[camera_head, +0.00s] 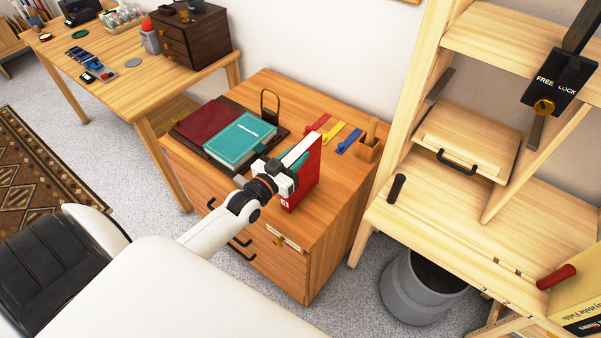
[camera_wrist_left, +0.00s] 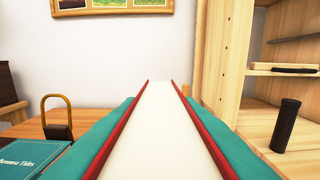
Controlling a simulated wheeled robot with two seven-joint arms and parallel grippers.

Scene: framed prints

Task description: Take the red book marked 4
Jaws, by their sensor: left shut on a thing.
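I cannot tell whether the book's lower edge touches the cabinet. My right gripper is not in view.
On the cabinet top (camera_head: 330,205), a teal book (camera_head: 240,140) and a dark red book (camera_head: 203,121) lie left of the held book. A wooden shelf unit (camera_head: 465,210) rises at right, above a grey bin (camera_head: 420,290).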

